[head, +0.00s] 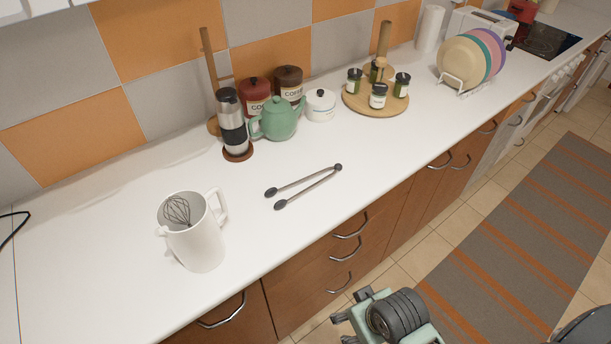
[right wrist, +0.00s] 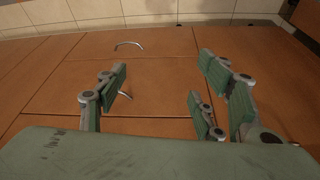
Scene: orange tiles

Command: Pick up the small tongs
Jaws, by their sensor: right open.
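The small tongs (head: 305,184) lie on the white countertop (head: 340,228), with grey arms and dark ends. Their joined end points to the upper right and their two spread tips to the left. My right gripper (head: 349,316) is at the bottom of the head view, in front of the wooden drawers and below the counter's front edge, apart from the tongs. In the right wrist view its green-padded fingers (right wrist: 160,92) are spread with nothing between them, facing the drawer fronts. The tongs do not show there. My left gripper is not in view.
A white jug (head: 199,245) with a whisk stands left of the tongs. Behind them are a green teapot (head: 279,119), a steel-and-black flask (head: 232,122) and a round board (head: 365,105) with jars. Drawer handles (head: 350,228) jut below the counter edge. The counter around the tongs is clear.

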